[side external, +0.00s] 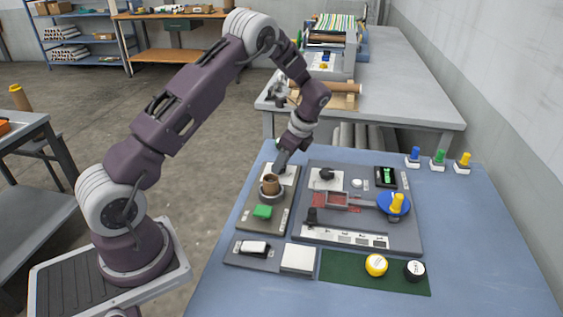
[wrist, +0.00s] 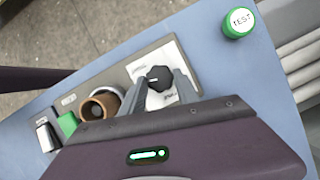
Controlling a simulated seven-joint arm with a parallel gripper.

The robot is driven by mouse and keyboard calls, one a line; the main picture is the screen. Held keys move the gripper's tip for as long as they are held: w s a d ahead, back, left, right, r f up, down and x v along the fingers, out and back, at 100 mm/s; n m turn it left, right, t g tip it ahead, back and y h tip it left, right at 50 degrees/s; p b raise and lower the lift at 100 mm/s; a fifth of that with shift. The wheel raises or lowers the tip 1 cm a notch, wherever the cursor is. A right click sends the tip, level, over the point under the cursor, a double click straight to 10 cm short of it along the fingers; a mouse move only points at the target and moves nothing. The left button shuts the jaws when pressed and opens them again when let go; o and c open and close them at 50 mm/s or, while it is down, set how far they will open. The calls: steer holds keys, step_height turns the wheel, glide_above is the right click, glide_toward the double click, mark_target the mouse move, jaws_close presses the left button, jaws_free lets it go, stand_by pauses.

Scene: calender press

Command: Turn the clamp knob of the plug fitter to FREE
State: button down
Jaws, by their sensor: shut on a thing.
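The clamp knob (wrist: 158,78) is black and round and sits on a white label plate (wrist: 178,58) in the wrist view. The print on the plate is too small to read, so I cannot tell its setting. My gripper (wrist: 160,82) has one finger on each side of the knob and is shut on it. In the side view my gripper (side external: 281,164) reaches down to the white plate (side external: 290,174), and the knob is hidden there. The plug fitter's grey board (side external: 254,219) also bears a brown hollow plug (side external: 271,182) in a round holder and a green block (side external: 262,212).
A larger grey board (side external: 405,237) to the right carries another black knob (side external: 326,174) and a blue disc with a yellow peg (side external: 397,203). A green TEST button (wrist: 238,20) stands beyond the fitter. A green mat (side external: 345,270) lies in front.

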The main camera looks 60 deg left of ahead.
steer(key=n, duration=0.2)
steer(key=n+g+h, duration=0.1)
steer(key=n, duration=0.2)
steer(key=shift+w+a+n+g, duration=0.2)
steer(key=shift+w+n+g, duration=0.05)
steer(key=shift+n+g, duration=0.05)
steer(key=n+h, duration=0.1)
steer(key=n, duration=0.1)
steer(key=n+h, duration=0.1)
steer(key=n, duration=0.2)
steer(key=shift+a+n+g, duration=0.2)
steer(key=shift+n+g, duration=0.1)
steer(key=n+h, duration=0.1)
steer(key=n, duration=0.2)
steer(key=n+h, duration=0.1)
steer(key=n, duration=0.1)
steer(key=shift+a+h, duration=0.25)
steer(key=shift+h, duration=0.05)
steer(key=shift+s+a+n+t+h, duration=0.1)
steer(key=shift+n+t+h, duration=0.2)
steer(key=shift+n, duration=0.85)
steer(key=shift+a+n+t+h, duration=0.1)
steer(key=shift+n+t+h, duration=0.2)
steer(key=shift+n, duration=0.85)
steer(key=c, duration=0.9)
jaws_free()
steer(key=v, duration=0.7)
